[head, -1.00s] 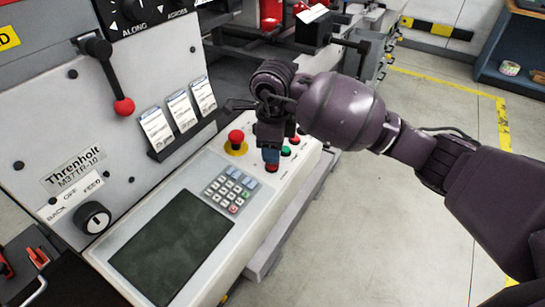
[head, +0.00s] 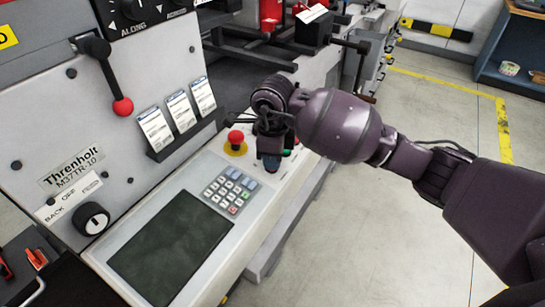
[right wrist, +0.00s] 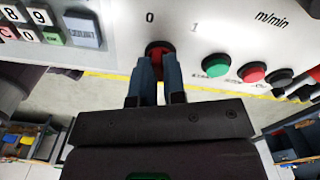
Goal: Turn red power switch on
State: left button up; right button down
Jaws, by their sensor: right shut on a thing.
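The red power switch (right wrist: 158,47) is a round red knob on the white control panel, with "0" printed above its left side and "1" to its upper right. My right gripper (right wrist: 158,72) has its two blue fingers shut on the switch, one on each side. In the head view my right gripper (head: 270,162) points down at the panel and its fingers and hand hide most of the switch. Which mark the switch points to cannot be made out. My left gripper is not in view.
A red mushroom button on a yellow base (head: 236,142) stands close left of my right gripper. A keypad (head: 231,190) and dark screen (head: 171,246) lie nearer. Green (right wrist: 216,68), red (right wrist: 251,72) and black (right wrist: 279,79) buttons sit right of the switch. Open floor lies to the right.

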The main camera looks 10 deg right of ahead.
jog(key=shift+r+m+p, duration=0.2)
jog(key=shift+m+p, duration=0.45)
jog(key=shift+m, duration=0.35)
jog(key=shift+m+p, duration=0.45)
jog(key=shift+m, duration=0.35)
jog(key=shift+m+y, duration=0.3)
jog(key=shift+m, duration=0.2)
jog(key=m+p, duration=0.2)
jog(key=m, duration=0.1)
jog(key=shift+d+m, duration=0.1)
jog(key=shift+m, duration=0.2)
jog(key=shift+f+m+y+p, duration=0.1)
jog(key=shift+m+y+p, duration=0.35)
jog(key=shift+m, duration=0.35)
